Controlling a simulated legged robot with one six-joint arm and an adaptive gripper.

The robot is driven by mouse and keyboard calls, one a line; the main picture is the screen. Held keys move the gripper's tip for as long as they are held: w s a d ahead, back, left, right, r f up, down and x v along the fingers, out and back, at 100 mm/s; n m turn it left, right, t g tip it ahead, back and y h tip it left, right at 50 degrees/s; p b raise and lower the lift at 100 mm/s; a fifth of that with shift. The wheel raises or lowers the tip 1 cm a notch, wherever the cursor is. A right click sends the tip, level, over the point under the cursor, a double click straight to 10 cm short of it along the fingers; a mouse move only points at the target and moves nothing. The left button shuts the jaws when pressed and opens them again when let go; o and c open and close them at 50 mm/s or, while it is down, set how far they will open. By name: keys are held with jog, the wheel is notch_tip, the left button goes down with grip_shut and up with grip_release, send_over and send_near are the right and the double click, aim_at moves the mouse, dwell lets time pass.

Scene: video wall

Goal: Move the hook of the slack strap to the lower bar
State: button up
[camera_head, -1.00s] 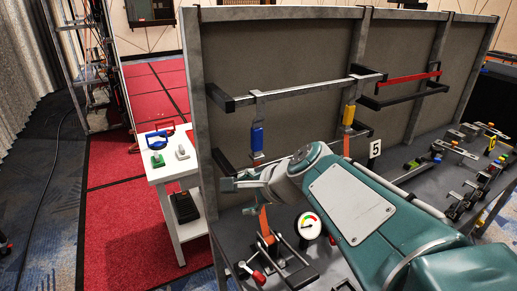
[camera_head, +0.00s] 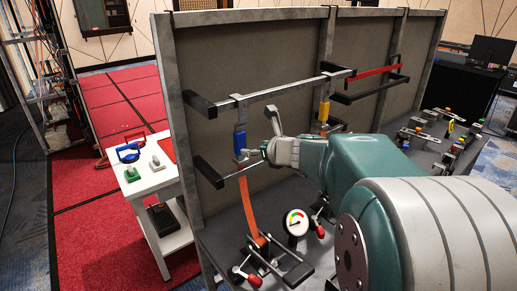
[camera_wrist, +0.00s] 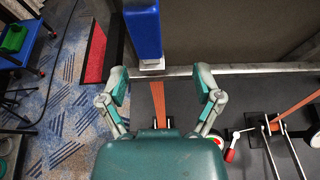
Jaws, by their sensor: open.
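A blue hook body (camera_head: 239,140) hangs by a grey hook from the upper bar (camera_head: 285,92); its lower part shows in the wrist view (camera_wrist: 143,30). An orange strap (camera_head: 249,208) runs below it to a ratchet (camera_head: 262,242) and looks slightly bowed. The lower bar (camera_head: 232,174) passes just below the blue body. My gripper (camera_head: 262,138) is beside the blue body, on its right. In the wrist view my gripper (camera_wrist: 163,85) is open, with the strap (camera_wrist: 159,102) seen between its fingers. I see nothing held.
A gauge (camera_head: 296,222) and red-knobbed levers stand on the bench below. A white side table (camera_head: 150,175) stands at left. Another orange strap (camera_wrist: 285,120) is at right in the wrist view.

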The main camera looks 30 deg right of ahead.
aim_at(242, 137)
jog(key=w+a, duration=0.1)
jog(key=w+a+f, duration=0.1)
jog(key=w, duration=0.1)
jog(key=w+a+f, duration=0.1)
jog(key=w, duration=0.1)
jog(key=shift+w+a, duration=0.1)
jog(key=shift+w+f, duration=0.1)
jog(key=shift+d, duration=0.6)
jog(key=shift+c, duration=0.6)
jog(key=c, duration=1)
jog(key=shift+a, duration=0.2)
grip_shut()
jog(key=shift+o, duration=1.8)
grip_release()
jog(key=shift+a, duration=0.1)
grip_shut()
jog(key=shift+d+r, duration=0.2)
jog(key=shift+r, duration=0.25)
jog(key=shift+a+r, duration=0.15)
jog(key=shift+r, duration=1)
